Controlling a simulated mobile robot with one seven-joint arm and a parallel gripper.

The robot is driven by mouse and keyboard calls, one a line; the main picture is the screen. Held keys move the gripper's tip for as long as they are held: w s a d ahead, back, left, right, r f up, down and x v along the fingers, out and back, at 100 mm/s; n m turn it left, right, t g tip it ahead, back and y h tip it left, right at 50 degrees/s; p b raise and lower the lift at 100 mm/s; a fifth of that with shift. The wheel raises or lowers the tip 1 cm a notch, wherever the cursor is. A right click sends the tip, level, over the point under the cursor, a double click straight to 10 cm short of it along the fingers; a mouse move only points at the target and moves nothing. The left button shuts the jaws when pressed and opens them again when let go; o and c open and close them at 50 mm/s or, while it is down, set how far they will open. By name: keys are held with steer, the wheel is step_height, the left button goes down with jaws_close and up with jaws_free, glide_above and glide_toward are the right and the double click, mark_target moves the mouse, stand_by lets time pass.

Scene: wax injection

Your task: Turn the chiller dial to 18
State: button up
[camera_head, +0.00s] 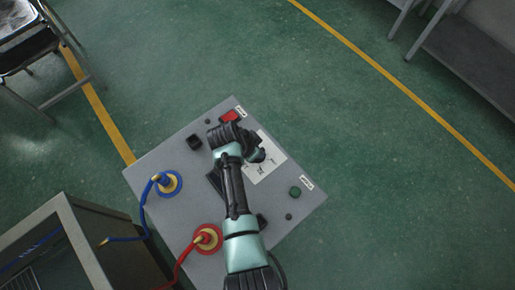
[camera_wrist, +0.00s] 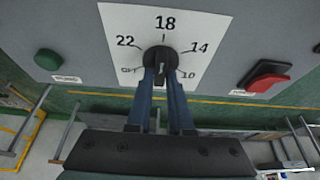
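The chiller dial (camera_wrist: 159,58) is a round black knob on a white scale plate (camera_wrist: 195,22) in the wrist view. The plate reads 22, 18, 14 and 10, with a partly covered label at lower left. The 18 is straight above the knob. My gripper (camera_wrist: 161,76) reaches the lower part of the knob, its two blue fingers apart with the knob's dark grip between them. I cannot tell whether they press on it. The knob's pointer direction is unclear. In the head view my gripper (camera_head: 257,156) is over the white plate (camera_head: 268,166), hiding the dial.
The grey cabinet top (camera_head: 307,207) carries a red switch (camera_head: 230,117), a green button (camera_head: 295,191), a blue hose fitting (camera_head: 168,184) and a red hose fitting (camera_head: 208,238). A chair (camera_head: 30,45) stands at upper left. Green floor is open beyond the cabinet.

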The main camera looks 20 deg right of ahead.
steer(key=o, duration=0.4)
steer(key=shift+c, duration=0.2)
steer(key=v, duration=1.3)
steer(key=shift+p, duration=0.35)
steer(key=shift+a, duration=0.1)
